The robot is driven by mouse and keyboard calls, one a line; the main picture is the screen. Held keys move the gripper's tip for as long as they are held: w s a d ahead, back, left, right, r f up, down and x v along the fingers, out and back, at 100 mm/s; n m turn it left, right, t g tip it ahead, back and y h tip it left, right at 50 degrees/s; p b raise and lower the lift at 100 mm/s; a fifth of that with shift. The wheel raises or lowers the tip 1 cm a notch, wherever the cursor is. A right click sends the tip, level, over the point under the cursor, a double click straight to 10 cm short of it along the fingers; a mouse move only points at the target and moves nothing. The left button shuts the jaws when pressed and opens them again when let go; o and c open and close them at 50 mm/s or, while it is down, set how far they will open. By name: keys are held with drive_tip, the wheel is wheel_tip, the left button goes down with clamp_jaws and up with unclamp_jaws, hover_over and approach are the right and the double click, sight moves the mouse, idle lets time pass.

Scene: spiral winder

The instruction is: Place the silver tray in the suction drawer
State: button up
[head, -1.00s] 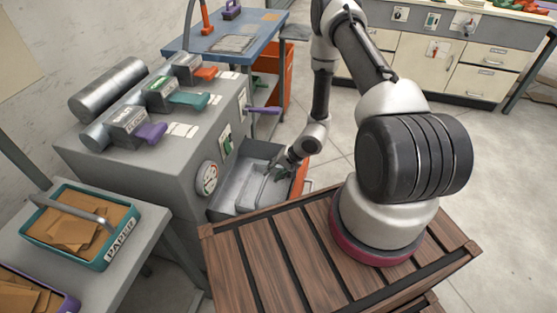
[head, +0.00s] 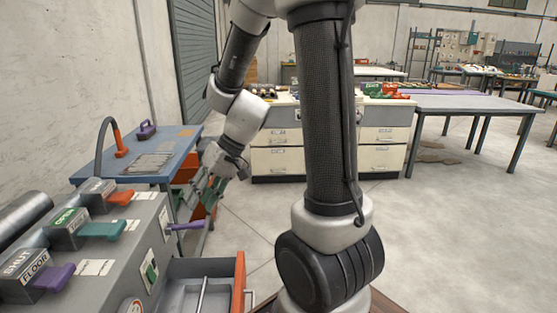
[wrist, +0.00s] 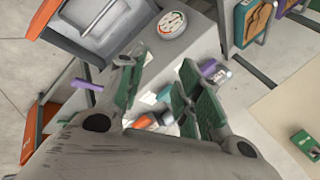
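The suction drawer (head: 239,284) is pulled out of the grey machine, with an orange front edge; only part of it shows at the bottom of the head view. The silver tray (head: 185,297) lies inside it, its thin bar handle upward and its near part cut off by the frame. In the wrist view the silver tray (wrist: 80,38) sits in the drawer (wrist: 40,18) at upper left. My gripper (head: 212,193) is up beyond the drawer, clear of the tray. In the wrist view my gripper (wrist: 158,88) has its green fingers apart with nothing held between them.
The grey machine (head: 120,255) carries orange, green and purple levers, with a purple handle (head: 187,226) on its side. A blue table (head: 150,160) stands behind it. White drawer cabinets (head: 285,150) stand at the back. The floor (head: 450,230) at right is clear.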

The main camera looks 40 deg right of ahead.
drive_tip(key=s+d+r+t+h, duration=0.1)
drive_tip(key=s+d+r+h, duration=0.2)
drive_tip(key=s+d+r, duration=0.2)
drive_tip(key=s+d+r+t+h, duration=0.1)
drive_tip(key=s+d+r+h, duration=0.2)
drive_tip(key=s+d+r, duration=0.3)
drive_tip(key=s+r, duration=0.1)
drive_tip(key=s, duration=0.3)
drive_tip(key=shift+s+d+r+h, duration=0.2)
drive_tip(key=shift+s+d+h, duration=0.1)
